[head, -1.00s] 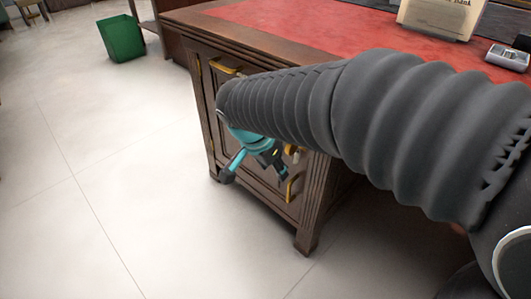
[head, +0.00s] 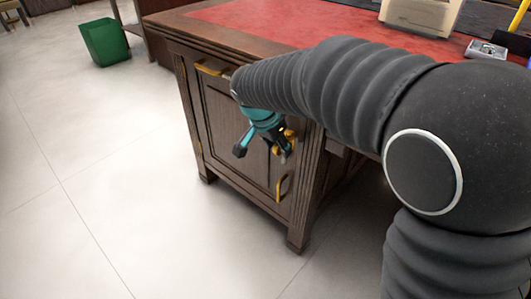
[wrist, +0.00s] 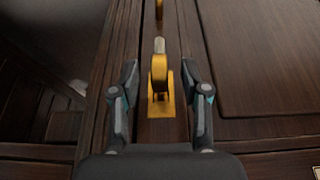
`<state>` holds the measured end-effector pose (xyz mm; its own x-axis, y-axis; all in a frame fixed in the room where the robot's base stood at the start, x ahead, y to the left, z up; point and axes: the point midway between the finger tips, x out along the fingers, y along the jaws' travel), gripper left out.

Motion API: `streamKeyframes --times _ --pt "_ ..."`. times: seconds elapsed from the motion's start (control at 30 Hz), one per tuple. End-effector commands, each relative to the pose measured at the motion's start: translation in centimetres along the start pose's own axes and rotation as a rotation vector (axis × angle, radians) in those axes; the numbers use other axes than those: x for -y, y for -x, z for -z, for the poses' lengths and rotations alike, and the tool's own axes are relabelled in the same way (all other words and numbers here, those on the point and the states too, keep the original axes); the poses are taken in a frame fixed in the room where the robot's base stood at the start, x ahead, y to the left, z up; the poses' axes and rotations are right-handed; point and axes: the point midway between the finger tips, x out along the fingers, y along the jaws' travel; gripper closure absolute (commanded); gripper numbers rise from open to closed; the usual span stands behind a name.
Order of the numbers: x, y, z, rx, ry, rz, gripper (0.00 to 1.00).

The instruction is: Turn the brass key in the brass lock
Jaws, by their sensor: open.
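The brass key (wrist: 159,72) shows in the wrist view, standing out from the brass lock's plate (wrist: 171,108) on a dark wooden stile. My gripper (wrist: 160,75) is open, with one finger on each side of the key and visible gaps between. It holds nothing. In the head view, my teal gripper (head: 264,150) is at the front of the desk cabinet, beside the lock (head: 289,136). The key is hard to make out there, partly behind the gripper.
The wooden desk (head: 195,145) has a red leather top (head: 300,22). A brass handle (head: 281,187) sits low on its cabinet door (head: 225,125), another (head: 212,68) above it. A green bin (head: 105,43) stands far left. The pale floor in front is clear.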

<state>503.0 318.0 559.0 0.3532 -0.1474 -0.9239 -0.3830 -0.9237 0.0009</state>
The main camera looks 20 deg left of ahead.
Motion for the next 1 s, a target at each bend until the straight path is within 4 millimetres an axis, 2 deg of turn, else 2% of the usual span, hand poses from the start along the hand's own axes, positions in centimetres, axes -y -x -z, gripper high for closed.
streamKeyframes --times 0.07,0.23,0.53,0.57,0.7,0.73,0.83,0.87,0.9,1.0 --pt "0.0 -0.3 0.8 0.0 -0.002 0.0 0.54" --pt "0.0 -1.4 0.7 0.001 0.001 -0.001 0.54" --pt "0.0 -1.5 0.7 0.0 0.001 0.0 0.54" --pt "0.0 -1.5 0.7 0.0 0.001 0.0 0.59" --pt "0.0 -1.5 0.7 0.0 0.001 0.0 0.94" --pt "0.0 -1.5 0.7 0.0 0.001 0.0 1.0" --pt "0.0 -1.5 0.7 0.0 0.001 0.0 1.0" --pt "0.0 -1.5 0.7 0.0 0.001 0.0 0.87" --pt "0.0 -1.5 0.7 0.0 0.001 0.0 0.97" --pt "0.0 -1.5 0.7 0.0 0.001 0.0 1.0"
